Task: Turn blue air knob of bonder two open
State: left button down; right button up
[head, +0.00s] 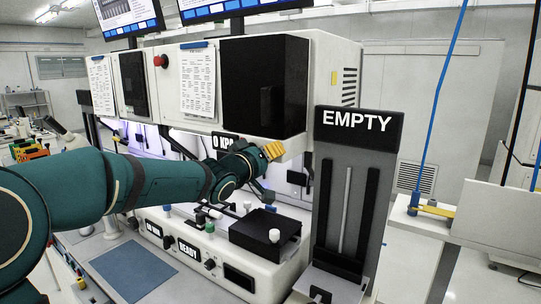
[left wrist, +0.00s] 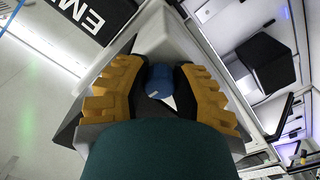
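My left arm reaches in from the left in the head view. Its gripper (head: 266,151), with yellow fingers, is at the front of the white bonder (head: 325,70), just right of a "0 KPA" display (head: 224,142). In the left wrist view, a round blue knob (left wrist: 160,80) sits between the two yellow fingers. Their dark inner pads press close on both its sides, so the gripper appears shut on it. In the head view the knob is hidden behind the gripper. My right gripper is in neither view.
A dark stand with an "EMPTY" sign (head: 357,121) rises close to the right of the gripper. Below the arm, a control box (head: 190,252) carries small knobs and a black block (head: 265,230). A side table (head: 500,214) stands at right.

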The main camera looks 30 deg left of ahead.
pick_arm(q)
jog(key=shift+f+m, duration=0.1)
jog(key=shift+m, duration=0.4)
jog(key=m+b, duration=0.1)
jog(key=m, duration=0.2)
jog(key=shift+m, duration=0.4)
jog(key=m+b, duration=0.1)
jog(key=m, duration=0.3)
jog(key=shift+f+b, duration=0.1)
jog(key=shift+b, duration=0.3)
jog(key=m+b, duration=0.1)
jog(key=m, duration=0.4)
jog(key=shift+a, duration=0.1)
jog(key=shift+m+b, duration=0.8)
jog(key=shift+m, duration=1.2)
jog(key=c, duration=0.7)
grip_release()
jog(key=shift+a, duration=0.1)
